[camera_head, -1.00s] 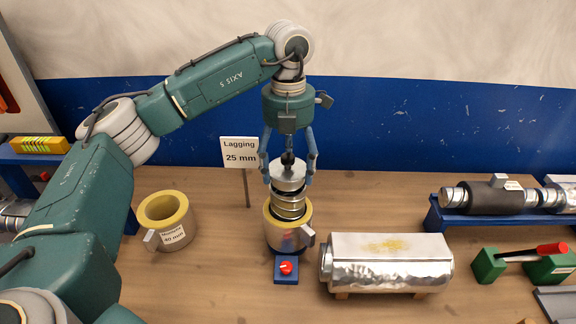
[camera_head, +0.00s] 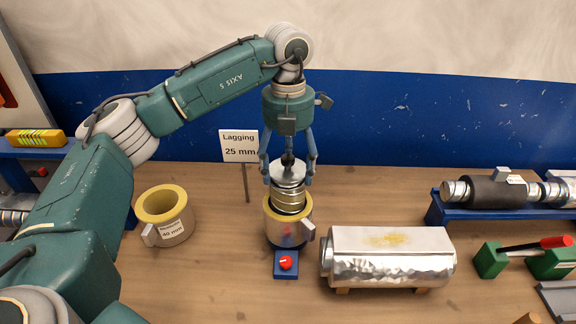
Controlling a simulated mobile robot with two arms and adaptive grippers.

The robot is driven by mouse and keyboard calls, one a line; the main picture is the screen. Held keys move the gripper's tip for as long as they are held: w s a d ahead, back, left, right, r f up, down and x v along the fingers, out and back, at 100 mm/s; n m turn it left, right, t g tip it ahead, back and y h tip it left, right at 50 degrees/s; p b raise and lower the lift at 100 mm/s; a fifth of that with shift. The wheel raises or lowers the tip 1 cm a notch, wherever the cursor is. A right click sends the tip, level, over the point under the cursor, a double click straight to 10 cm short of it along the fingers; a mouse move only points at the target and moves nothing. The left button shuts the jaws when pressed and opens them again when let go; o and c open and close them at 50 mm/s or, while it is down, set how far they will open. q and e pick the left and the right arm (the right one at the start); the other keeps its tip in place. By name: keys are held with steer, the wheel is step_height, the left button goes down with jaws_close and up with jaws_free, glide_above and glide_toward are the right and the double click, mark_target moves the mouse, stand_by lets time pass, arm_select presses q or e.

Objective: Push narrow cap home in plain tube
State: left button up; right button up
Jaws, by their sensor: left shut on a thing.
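My left gripper (camera_head: 288,168) points straight down and is shut on the black knob of the narrow cap (camera_head: 288,174), a silver metal cap with a round top plate. The cap's top plate is still above the tube's rim. How deep the cap reaches is hidden by the tube wall. My right gripper is not in view.
A yellow-lined ring marked 40 mm (camera_head: 165,215) stands left. A red-knobbed blue box (camera_head: 286,264) is in front of the tube. A foil-wrapped duct (camera_head: 390,257) lies right on wooden supports. A "Lagging 25 mm" sign (camera_head: 239,146) stands behind. A blue rack (camera_head: 495,214) is far right.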

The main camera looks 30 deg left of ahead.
mark_target(288, 156)
arm_select(q)
steer(key=shift+f+b, duration=0.55)
steer(key=shift+f, duration=0.45)
steer(key=o, duration=1.3)
steer(key=shift+o, duration=0.2)
step_height(288, 156, up, 12)
steer(key=shift+r, duration=0.1)
